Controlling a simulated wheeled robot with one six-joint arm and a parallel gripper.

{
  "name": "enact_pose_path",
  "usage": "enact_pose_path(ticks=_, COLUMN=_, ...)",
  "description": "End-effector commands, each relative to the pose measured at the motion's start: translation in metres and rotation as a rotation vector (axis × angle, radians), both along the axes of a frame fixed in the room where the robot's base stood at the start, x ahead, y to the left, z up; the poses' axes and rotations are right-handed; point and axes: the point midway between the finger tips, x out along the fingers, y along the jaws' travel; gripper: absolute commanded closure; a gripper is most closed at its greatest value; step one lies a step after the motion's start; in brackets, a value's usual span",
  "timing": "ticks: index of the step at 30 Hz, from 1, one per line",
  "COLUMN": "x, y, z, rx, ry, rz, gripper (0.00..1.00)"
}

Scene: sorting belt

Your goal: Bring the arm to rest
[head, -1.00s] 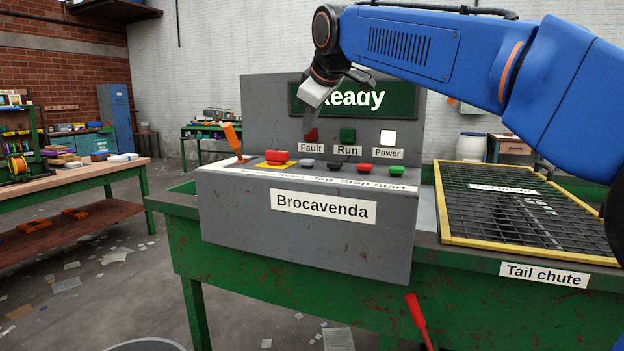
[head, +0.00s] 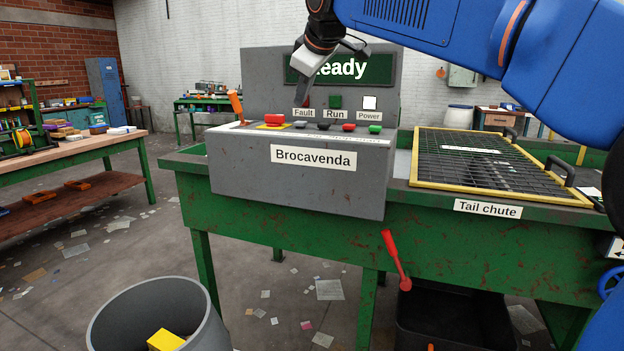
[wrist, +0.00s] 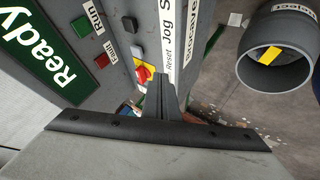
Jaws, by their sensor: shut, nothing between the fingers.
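My blue arm (head: 430,30) reaches in from the upper right of the head view. My gripper (head: 301,98) hangs in front of the console's upright panel, tilted down, over the left part of the "Ready" display (head: 345,69) and near the Fault lamp. Its fingers are shut with nothing between them. In the wrist view the closed fingers (wrist: 165,88) point toward the console, near the yellow-backed red button (wrist: 143,73). From the pictures I cannot tell whether they touch anything.
The grey Brocavenda console (head: 240,165) carries an orange lever (head: 236,106) and several buttons. Right of it lies the yellow-framed tail chute grid (head: 470,165). A red lever (head: 394,258) hangs below. A grey bin (head: 105,325) holds a yellow block (head: 165,341). Floor at left has scattered papers.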

Motion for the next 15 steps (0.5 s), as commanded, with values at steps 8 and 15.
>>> enact_pose_path(ticks=8, x=-0.015, y=-0.032, z=-0.016, rx=0.019, ry=0.033, rz=-0.057, gripper=1.00)
enact_pose_path(ticks=15, x=-0.038, y=-0.073, z=-0.041, rx=0.048, ry=0.078, rz=-0.137, gripper=1.00)
